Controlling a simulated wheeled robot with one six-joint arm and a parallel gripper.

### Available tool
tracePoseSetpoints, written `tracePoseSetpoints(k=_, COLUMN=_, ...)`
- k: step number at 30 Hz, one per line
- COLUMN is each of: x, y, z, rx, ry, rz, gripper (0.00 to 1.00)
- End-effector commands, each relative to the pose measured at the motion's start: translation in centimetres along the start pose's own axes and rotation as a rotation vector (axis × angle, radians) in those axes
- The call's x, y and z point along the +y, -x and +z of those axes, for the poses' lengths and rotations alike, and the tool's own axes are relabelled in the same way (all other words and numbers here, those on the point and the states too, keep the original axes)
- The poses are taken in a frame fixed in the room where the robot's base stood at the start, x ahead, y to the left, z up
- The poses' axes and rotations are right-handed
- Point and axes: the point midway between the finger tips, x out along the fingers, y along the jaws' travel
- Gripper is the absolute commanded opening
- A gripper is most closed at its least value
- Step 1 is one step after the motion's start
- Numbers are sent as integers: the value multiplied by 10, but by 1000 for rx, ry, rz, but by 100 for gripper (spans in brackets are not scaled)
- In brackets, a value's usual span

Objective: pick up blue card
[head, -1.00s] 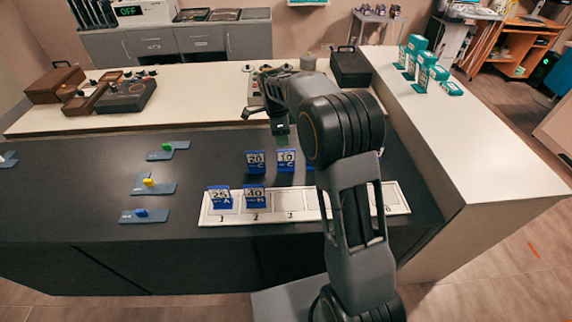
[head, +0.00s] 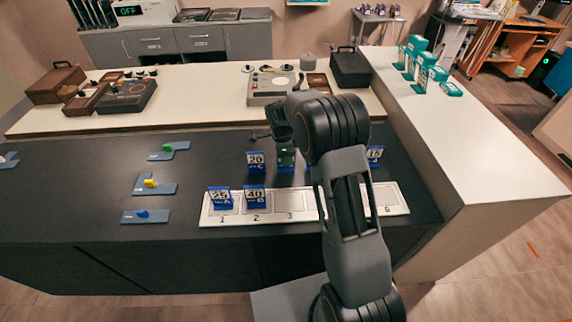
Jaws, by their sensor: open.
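Several blue cards with white number faces stand upright on the dark counter. Card 25 (head: 220,198) and card 40 (head: 255,198) stand on the white numbered strip (head: 289,206), at spots 1 and 2. Card 20 (head: 255,162) stands behind the strip. Another blue card, 15 (head: 375,156), shows partly at the right of my arm. My gripper (head: 286,160) is open and low over the counter, just right of card 20. It hides the card at that place, so I cannot tell whether the jaws are around it. My arm hides part of the strip.
Blue-grey plates with a green (head: 167,147), a yellow (head: 150,183) and a blue knob (head: 142,214) lie on the left. A grey device (head: 268,90) stands on the rear pale counter. Teal boxes (head: 416,45) stand on the right counter. The dark counter between plates and cards is clear.

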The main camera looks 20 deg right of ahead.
Motion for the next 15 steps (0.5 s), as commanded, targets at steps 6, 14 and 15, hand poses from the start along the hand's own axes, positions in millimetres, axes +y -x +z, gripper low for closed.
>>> tracePoseSetpoints(k=6, x=0, y=0, z=0, rx=0, ry=0, rz=0, gripper=38)
tracePoseSetpoints(k=14, x=0, y=0, z=0, rx=0, ry=0, rz=-1, gripper=13)
tracePoseSetpoints(k=15, x=0, y=0, z=0, rx=0, ry=0, rz=-1, gripper=9)
